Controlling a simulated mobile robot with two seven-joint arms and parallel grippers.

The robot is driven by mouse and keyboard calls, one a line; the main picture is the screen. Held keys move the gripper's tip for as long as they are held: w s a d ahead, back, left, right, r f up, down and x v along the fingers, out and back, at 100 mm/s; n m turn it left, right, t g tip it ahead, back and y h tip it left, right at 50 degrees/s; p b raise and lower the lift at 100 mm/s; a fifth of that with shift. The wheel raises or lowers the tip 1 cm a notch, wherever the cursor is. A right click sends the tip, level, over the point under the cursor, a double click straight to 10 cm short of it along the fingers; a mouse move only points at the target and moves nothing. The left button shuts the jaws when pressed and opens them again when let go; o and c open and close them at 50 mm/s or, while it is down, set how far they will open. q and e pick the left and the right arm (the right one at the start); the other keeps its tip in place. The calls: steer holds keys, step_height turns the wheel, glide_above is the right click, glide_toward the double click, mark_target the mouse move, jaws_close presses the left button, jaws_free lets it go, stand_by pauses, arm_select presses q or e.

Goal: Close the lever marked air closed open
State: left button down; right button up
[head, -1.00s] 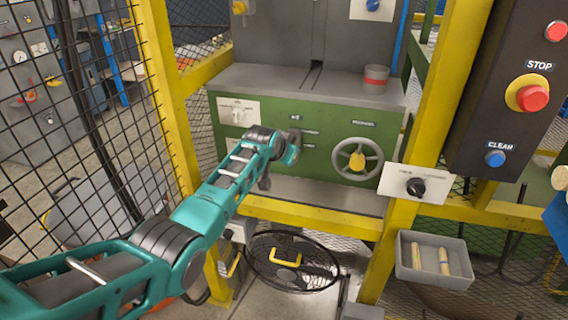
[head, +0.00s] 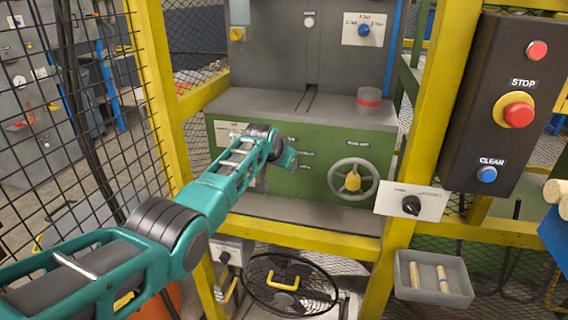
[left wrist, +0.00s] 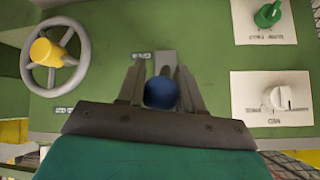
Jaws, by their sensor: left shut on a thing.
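In the left wrist view, a round blue knob (left wrist: 161,94) sits between the fingers of my left gripper (left wrist: 160,80), which is shut on it. A grey plate (left wrist: 165,60) and a small label (left wrist: 141,55) show on the green panel just beyond the fingers. The label is too small and turned to read, so I cannot tell if it is the air one. In the head view, my left gripper (head: 284,158) is at the green machine front (head: 316,182), and my arm hides the knob. My right gripper is not in view.
A handwheel (head: 353,181) with a yellow hub is right of my gripper. Yellow posts (head: 421,120) frame the opening, with black mesh (head: 80,110) at left. A black rotary knob (head: 411,205) and a dark stop-button box (head: 508,110) are at right.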

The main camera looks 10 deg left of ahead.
arm_select(q)
steer(key=shift+w+r, duration=0.2)
steer(key=shift+r, duration=0.2)
steer(key=c, duration=1.1)
jaws_free()
steer(key=shift+o, duration=0.8)
steer(key=shift+s, duration=0.15)
steer(key=shift+o, duration=0.9)
steer(key=shift+f, duration=0.2)
steer(key=shift+s, duration=0.1)
steer(key=shift+p+v, duration=0.7)
steer(key=shift+v, duration=0.05)
steer(key=shift+s+a+r+p, duration=0.15)
steer(key=shift+s+r+p, duration=0.3)
steer(key=shift+s+r, duration=0.1)
steer(key=d+p+v, duration=0.1)
steer(key=v, duration=0.8)
steer(key=shift+s+a+r+p, duration=0.25)
steer(key=shift+a+r+p, duration=0.1)
steer(key=shift+a, duration=0.15)
